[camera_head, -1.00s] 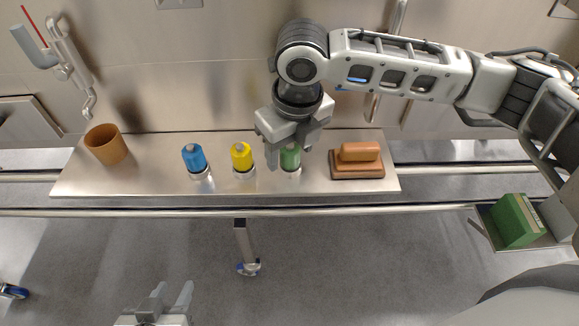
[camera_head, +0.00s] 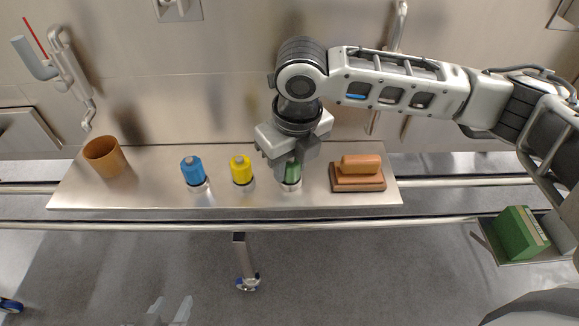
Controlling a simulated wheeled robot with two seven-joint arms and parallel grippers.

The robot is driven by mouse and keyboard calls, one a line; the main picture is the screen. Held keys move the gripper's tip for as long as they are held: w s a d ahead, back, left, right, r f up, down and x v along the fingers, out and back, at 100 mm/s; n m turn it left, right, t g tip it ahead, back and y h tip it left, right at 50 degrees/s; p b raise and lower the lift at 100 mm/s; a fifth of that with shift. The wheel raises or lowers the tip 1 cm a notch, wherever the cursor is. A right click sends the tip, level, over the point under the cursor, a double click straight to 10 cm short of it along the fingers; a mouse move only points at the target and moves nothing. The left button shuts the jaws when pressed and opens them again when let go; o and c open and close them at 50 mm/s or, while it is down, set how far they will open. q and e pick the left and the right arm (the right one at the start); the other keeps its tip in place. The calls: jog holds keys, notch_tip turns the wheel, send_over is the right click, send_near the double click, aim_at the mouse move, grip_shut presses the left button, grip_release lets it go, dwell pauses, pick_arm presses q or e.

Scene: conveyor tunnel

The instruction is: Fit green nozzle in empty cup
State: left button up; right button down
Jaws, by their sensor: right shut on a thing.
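The green nozzle (camera_head: 292,174) is between the fingers of my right gripper (camera_head: 291,172), which is shut on it. A small metal cup (camera_head: 291,186) shows directly below the green nozzle. The fingers hide much of the nozzle, and I cannot tell how deep it sits in the cup. A blue nozzle (camera_head: 192,169) and a yellow nozzle (camera_head: 240,168) stand upright to the left, each in a like metal cup. My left gripper (camera_head: 168,312) is open and empty at the bottom edge, away from the shelf.
A brown block on a base (camera_head: 358,176) sits just right of my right gripper. Rails run along the shelf. A green box (camera_head: 521,233) is at the lower right.

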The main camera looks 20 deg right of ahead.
jog(key=shift+r+p, duration=1.5)
jog(key=shift+p, duration=0.7)
jog(key=shift+r+p, duration=0.5)
jog(key=shift+p, duration=0.45)
jog(key=shift+f, duration=0.1)
